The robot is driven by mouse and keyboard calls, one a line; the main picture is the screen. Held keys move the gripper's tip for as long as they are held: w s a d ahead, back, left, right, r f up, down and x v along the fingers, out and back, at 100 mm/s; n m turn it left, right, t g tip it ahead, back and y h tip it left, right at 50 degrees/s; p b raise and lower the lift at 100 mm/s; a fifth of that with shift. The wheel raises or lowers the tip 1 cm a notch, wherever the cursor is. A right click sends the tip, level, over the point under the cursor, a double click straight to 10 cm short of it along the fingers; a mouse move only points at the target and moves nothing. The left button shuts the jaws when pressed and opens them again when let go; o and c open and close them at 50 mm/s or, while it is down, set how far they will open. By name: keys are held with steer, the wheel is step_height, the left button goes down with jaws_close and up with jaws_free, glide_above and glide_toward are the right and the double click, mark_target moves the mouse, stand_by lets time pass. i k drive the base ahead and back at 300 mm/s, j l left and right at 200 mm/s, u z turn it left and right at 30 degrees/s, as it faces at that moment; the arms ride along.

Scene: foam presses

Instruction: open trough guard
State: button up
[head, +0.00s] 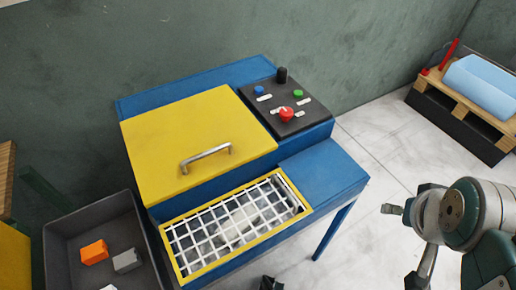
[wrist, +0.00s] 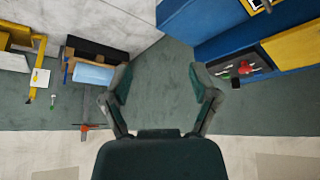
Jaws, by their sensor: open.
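The trough guard (head: 238,222) is a white wire grid in a yellow frame. It lies flat over the trough at the front of a blue machine (head: 325,172) in the head view, and pale grey material shows through it. In the wrist view the machine (wrist: 205,22) appears upside down at the upper right. My gripper (wrist: 160,88) is open and empty in the wrist view, its fingers spread over the wall and clear of the machine. In the head view my arm is at the lower right, apart from the guard.
Behind the guard is a yellow lid (head: 195,135) with a metal handle (head: 206,157). A black control panel (head: 270,112) carries a red knob (head: 286,114). A grey bin (head: 70,228) with blocks stands left. A pallet (head: 470,98) bears a blue roll (head: 482,85). Floor between is clear.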

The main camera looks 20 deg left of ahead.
mark_target(182, 282)
steer(key=i+l+u, duration=0.15)
steer(key=u, duration=0.25)
steer(key=i+l+u, duration=0.15)
steer(key=u, duration=0.25)
steer(key=k+u, duration=0.1)
steer(key=u, duration=0.35)
steer(key=k+j+u, duration=0.1)
steer(key=j+u, duration=0.25)
steer(key=j, duration=0.1)
steer(key=i+u, duration=0.05)
